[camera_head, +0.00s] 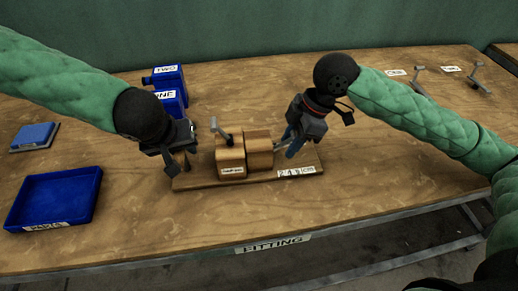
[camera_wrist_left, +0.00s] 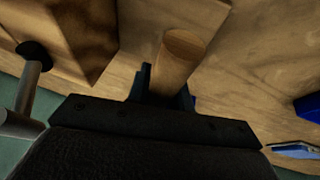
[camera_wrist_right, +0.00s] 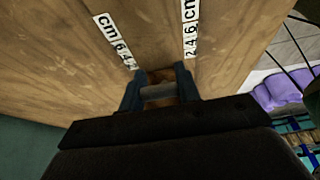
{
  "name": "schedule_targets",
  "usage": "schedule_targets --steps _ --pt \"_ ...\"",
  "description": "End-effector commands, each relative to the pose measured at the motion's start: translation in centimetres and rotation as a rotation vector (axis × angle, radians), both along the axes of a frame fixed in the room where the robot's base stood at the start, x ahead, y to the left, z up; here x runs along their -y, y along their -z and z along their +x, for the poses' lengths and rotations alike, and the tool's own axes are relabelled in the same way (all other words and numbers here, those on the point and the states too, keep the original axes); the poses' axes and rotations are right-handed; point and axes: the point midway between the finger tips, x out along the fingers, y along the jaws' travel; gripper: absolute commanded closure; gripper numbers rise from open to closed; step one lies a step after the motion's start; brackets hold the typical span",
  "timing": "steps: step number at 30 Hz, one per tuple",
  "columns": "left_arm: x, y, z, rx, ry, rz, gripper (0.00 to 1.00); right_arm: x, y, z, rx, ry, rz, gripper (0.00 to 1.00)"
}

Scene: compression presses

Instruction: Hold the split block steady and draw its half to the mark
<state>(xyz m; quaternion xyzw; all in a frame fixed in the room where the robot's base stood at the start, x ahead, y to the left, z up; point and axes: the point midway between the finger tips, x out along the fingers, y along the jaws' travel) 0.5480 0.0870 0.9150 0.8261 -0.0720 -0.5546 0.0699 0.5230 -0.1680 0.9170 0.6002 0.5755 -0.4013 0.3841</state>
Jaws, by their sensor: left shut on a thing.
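The split block stands on a wooden board (camera_head: 222,181). Its left half (camera_head: 231,162) has a label and a grey metal lever on top; its right half (camera_head: 259,150) is beside it. A white scale strip (camera_head: 296,172) lies at the board's right end. My left gripper (camera_head: 180,162) is shut on an upright wooden peg (camera_wrist_left: 182,50) at the board's left end. My right gripper (camera_head: 287,143) is open at the right half's right side. In the right wrist view its fingers stand apart with a grey bar (camera_wrist_right: 158,92) between them; I cannot tell whether they touch it.
A blue tray (camera_head: 82,203) and a blue pad (camera_head: 36,134) are at the left. Blue bins labelled ONE (camera_head: 174,104) and TWO (camera_head: 168,78) stand behind the left gripper. Metal levers with labels (camera_head: 420,82) are at the back right. The table's front right is clear.

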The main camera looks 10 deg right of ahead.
Motion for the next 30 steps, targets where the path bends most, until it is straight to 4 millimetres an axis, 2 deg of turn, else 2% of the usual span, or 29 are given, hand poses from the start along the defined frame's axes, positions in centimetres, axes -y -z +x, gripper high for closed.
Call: schedule_targets --steps 1,3,4,14,30 --pt "0.0 0.0 0.0 -0.001 0.000 0.000 1.00 0.0 0.0 0.0 0.000 0.000 0.000 0.79" --pt "0.0 0.0 0.0 -0.001 0.000 0.000 1.00 0.0 0.0 0.0 0.001 0.000 0.000 0.93" --pt "0.0 0.0 0.0 -0.001 0.000 0.000 1.00 0.0 0.0 0.0 0.001 0.000 0.000 0.95" --pt "0.0 0.0 0.0 -0.001 0.000 0.000 1.00 0.1 0.0 0.0 0.001 0.001 0.000 0.95" --pt "0.0 0.0 -0.1 -0.001 0.000 0.001 1.00 1.5 0.0 0.0 0.000 0.002 -0.002 0.95"
